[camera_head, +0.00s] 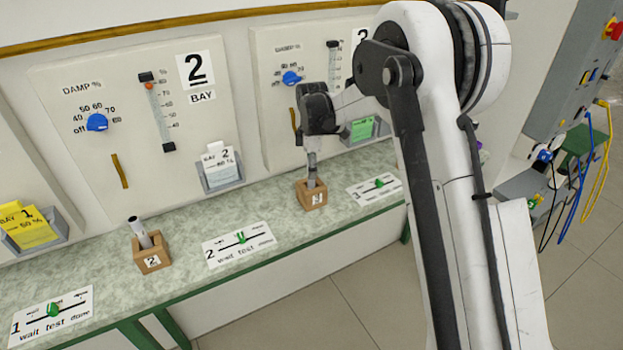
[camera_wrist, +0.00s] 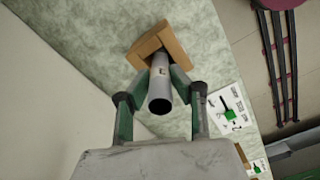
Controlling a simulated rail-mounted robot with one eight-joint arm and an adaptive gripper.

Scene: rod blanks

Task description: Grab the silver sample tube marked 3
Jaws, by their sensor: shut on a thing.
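A silver tube (camera_head: 312,170) stands in a wooden block (camera_head: 311,198) on the bench; its number cannot be read clearly. My gripper (camera_head: 311,155) comes down from above and is shut on this tube. In the wrist view my gripper's green fingers (camera_wrist: 160,82) press on both sides of the silver tube (camera_wrist: 160,92), whose open end faces the camera. The tube's far end is at the wooden block (camera_wrist: 158,46), hidden inside it. A second silver tube (camera_head: 142,233) leans in a wooden block marked 2 (camera_head: 152,259) to the left.
The green-topped bench (camera_head: 190,228) carries slider cards, such as the card marked 2 (camera_head: 238,243) between the blocks. Panels with blue knobs stand behind, and a grey card holder (camera_head: 222,178) is at the panel's foot. Open floor (camera_head: 330,300) lies in front.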

